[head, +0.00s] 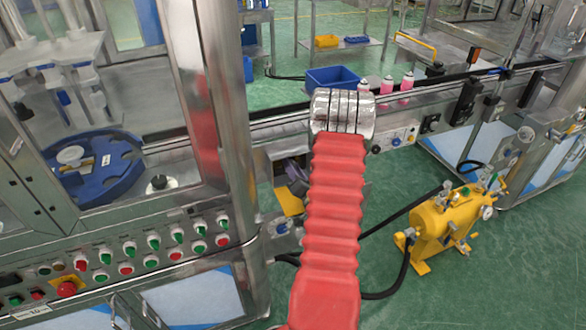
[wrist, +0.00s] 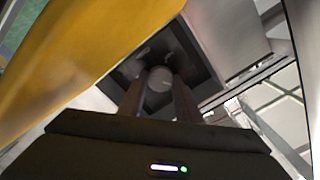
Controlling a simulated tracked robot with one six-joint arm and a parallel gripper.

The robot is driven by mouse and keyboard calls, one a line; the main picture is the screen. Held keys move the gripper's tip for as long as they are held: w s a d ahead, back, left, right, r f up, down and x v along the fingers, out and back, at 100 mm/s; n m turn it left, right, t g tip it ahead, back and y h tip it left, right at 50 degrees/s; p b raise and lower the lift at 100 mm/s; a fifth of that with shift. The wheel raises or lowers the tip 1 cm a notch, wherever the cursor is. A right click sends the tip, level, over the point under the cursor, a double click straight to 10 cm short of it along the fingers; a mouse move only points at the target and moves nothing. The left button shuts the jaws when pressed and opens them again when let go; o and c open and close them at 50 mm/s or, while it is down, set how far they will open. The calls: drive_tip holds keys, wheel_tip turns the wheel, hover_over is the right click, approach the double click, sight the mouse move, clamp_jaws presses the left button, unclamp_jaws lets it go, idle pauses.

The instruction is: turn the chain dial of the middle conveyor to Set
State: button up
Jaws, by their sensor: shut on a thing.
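In the wrist view, a round grey knob, seemingly the chain dial (wrist: 160,79), stands on a dark square plate (wrist: 198,73). My gripper (wrist: 160,92) has its two fingers shut on the knob, one on each side. The dial's marks and pointer setting cannot be read. In the head view, the middle conveyor (head: 275,128) runs behind my red-sleeved arm. The arm hides my gripper and the dial there.
A large yellow surface (wrist: 90,50) lies close on the left in the wrist view. A yellow pump (head: 440,222) with black hoses stands on the green floor at right.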

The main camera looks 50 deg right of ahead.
drive_tip(key=shift+s+d+f, duration=0.1)
idle(0.3)
drive_tip(key=o, duration=1.1)
drive_tip(key=shift+c, duration=0.2)
drive_tip(key=v, duration=1.3)
drive_tip(key=shift+s+a, duration=0.2)
drive_tip(key=shift+s, duration=0.1)
